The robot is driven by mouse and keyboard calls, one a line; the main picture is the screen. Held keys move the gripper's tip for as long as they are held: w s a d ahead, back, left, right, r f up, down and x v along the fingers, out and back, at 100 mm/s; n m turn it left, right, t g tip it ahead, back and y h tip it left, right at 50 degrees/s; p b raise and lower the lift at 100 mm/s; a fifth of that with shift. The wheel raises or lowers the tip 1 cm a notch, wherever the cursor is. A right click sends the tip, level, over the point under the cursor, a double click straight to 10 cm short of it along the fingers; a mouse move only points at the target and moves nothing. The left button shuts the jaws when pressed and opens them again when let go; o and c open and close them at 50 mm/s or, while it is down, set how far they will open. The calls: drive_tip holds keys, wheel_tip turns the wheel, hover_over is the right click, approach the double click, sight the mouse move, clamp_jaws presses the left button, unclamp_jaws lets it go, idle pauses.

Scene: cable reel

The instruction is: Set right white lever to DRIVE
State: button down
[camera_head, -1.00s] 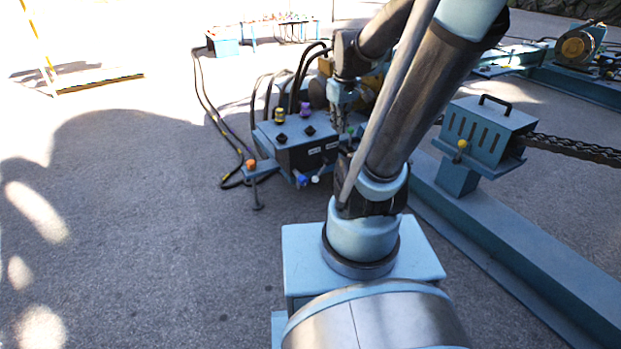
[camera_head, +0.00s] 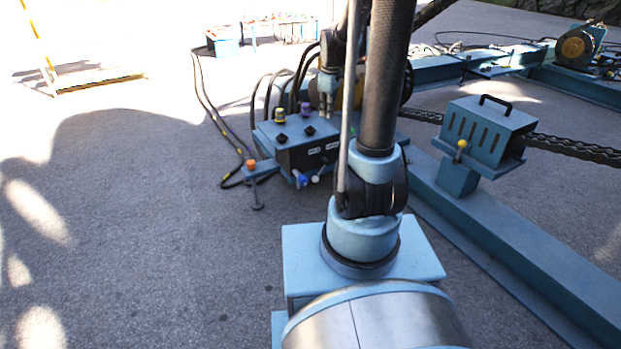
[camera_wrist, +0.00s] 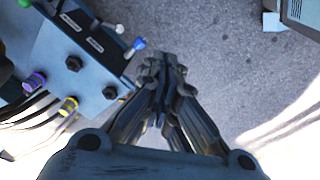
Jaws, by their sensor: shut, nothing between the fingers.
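The blue-grey control box (camera_head: 300,150) stands ahead of my base, with dark labels on its side, too small to read. A white-tipped lever (camera_head: 315,180) sticks out low on its near side, just right of a blue-tipped lever (camera_head: 301,181). In the wrist view the white tip (camera_wrist: 120,28) and the blue tip (camera_wrist: 139,43) lie beyond the box's edge. My gripper (camera_head: 326,112) is above the back right part of the box. In the wrist view my gripper (camera_wrist: 161,64) is shut and empty, beside the box and apart from the white lever. The lever's setting is unclear.
A slotted box (camera_head: 487,137) on a blue beam is to the right. Open pavement lies left.

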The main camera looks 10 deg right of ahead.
sight(321, 172)
drive_tip(key=w+a+f+n, duration=0.1)
drive_tip(key=w+f+n, duration=0.5)
drive_tip(key=w+f, duration=0.95)
drive_tip(key=w+f+n, duration=0.3)
drive_tip(key=w+f, duration=0.1)
drive_tip(key=f, duration=0.7)
drive_tip(key=w+a+f+n, duration=0.1)
drive_tip(key=w+f+n, duration=0.2)
drive_tip(key=f, duration=0.8)
drive_tip(key=shift+w+a+n+g, duration=0.25)
drive_tip(key=shift+w+n+g, duration=0.05)
drive_tip(key=shift+w, duration=0.3)
drive_tip(key=shift+f, duration=0.15)
wheel_tip(321, 172, down, 10)
drive_tip(key=shift+w+a, duration=0.3)
drive_tip(key=shift+w, duration=0.15)
